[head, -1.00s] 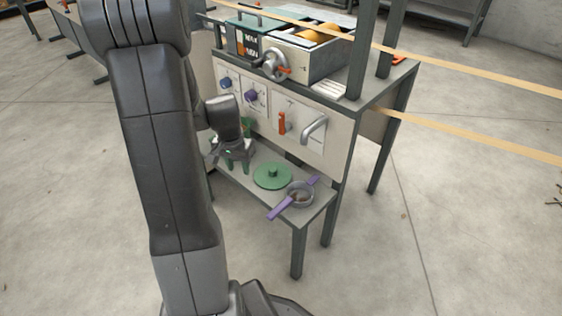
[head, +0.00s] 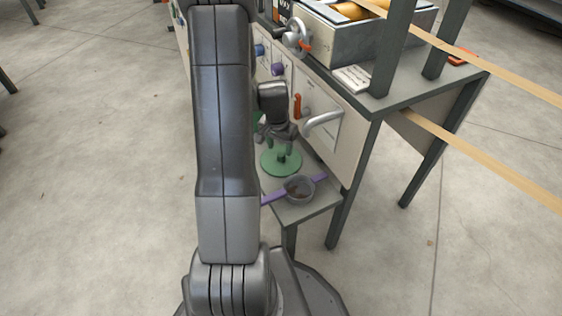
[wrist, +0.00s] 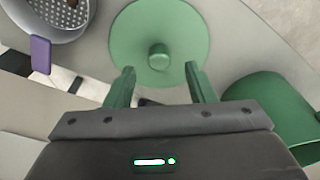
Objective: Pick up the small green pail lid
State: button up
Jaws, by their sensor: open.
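The green pail lid (head: 281,160) is a flat round disc with a small knob in its middle. It lies on the low shelf beside the machine. In the wrist view the lid (wrist: 160,30) is at the top centre, its knob just beyond and between my fingertips. My gripper (wrist: 160,75) is open and empty, its two green fingers apart. In the head view my gripper (head: 279,143) hangs just above the lid's far part. I cannot tell the exact height gap.
A grey strainer (head: 299,189) with purple handles sits at the shelf's near end. A green pail (wrist: 270,110) stands right of my gripper in the wrist view. The machine's front panel, with a curved grey handle (head: 323,122) and orange lever (head: 297,106), rises beside the shelf.

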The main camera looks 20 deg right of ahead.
aim_at(281, 154)
jog(key=f, duration=0.2)
jog(key=f+b, duration=0.1)
jog(key=f, duration=0.1)
jog(key=shift+w+d+f, duration=0.1)
jog(key=shift+w+d, duration=0.05)
jog(key=shift+d, duration=0.05)
jog(key=shift+c, duration=0.4)
jog(key=c, duration=1)
